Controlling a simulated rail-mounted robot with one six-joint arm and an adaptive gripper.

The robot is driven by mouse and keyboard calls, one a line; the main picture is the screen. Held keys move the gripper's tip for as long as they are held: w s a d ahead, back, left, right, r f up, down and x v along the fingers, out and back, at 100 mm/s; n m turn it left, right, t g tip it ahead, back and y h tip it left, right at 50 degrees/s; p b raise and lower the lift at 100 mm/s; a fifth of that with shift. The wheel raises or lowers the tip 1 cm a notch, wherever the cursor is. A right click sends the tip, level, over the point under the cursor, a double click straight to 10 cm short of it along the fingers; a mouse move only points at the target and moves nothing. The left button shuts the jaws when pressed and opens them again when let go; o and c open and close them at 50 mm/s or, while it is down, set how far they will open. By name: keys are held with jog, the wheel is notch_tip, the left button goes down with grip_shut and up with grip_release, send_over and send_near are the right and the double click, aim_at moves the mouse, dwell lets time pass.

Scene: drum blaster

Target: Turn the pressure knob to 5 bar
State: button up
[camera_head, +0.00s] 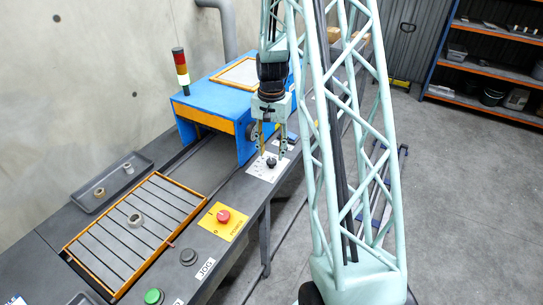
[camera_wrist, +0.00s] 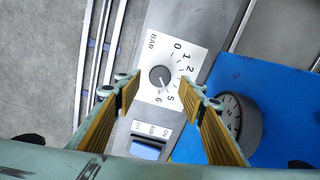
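The pressure knob (camera_wrist: 160,76) is a small dark-rimmed grey dial on a white plate (camera_wrist: 184,49) marked BAR, with numbers from 0 to 6. A pale mark on the knob seems to point down toward the 5 and 6 side; its exact reading is hard to tell. In the head view the knob (camera_head: 270,163) sits on its plate at the console edge. My gripper (camera_head: 272,152) points down just above it. In the wrist view my gripper (camera_wrist: 160,83) is open, with yellow-padded fingers on either side of the knob and a visible gap to each.
A blue AIR switch (camera_wrist: 147,149) lies beside the plate. A round gauge (camera_wrist: 238,117) stands on the blue machine (camera_head: 220,105), close to one finger.

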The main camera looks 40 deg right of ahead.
aim_at(270, 162)
notch_tip(270, 162, up, 8)
dwell(0.5)
dwell(0.5)
jog(key=shift+r, duration=0.1)
jog(key=s+a+r+n+t, duration=0.1)
jog(key=s+a+r+n, duration=0.3)
jog(key=a+r, duration=0.7)
jog(key=s+a+r+n+t, duration=0.1)
jog(key=s+a+r+n, duration=0.1)
jog(key=s+a+r, duration=0.7)
jog(key=s+a+r+n+t, duration=0.1)
jog(key=s+a+r+n, duration=0.2)
jog(key=s+a, duration=0.4)
jog(key=s+a+r+n+t, duration=0.1)
jog(key=s+a+r+n, duration=0.2)
jog(key=s+a+r, duration=0.3)
jog(key=shift+s+a+n, duration=0.3)
jog(key=shift+s+a, duration=0.9)
jog(key=shift+s, duration=1.45)
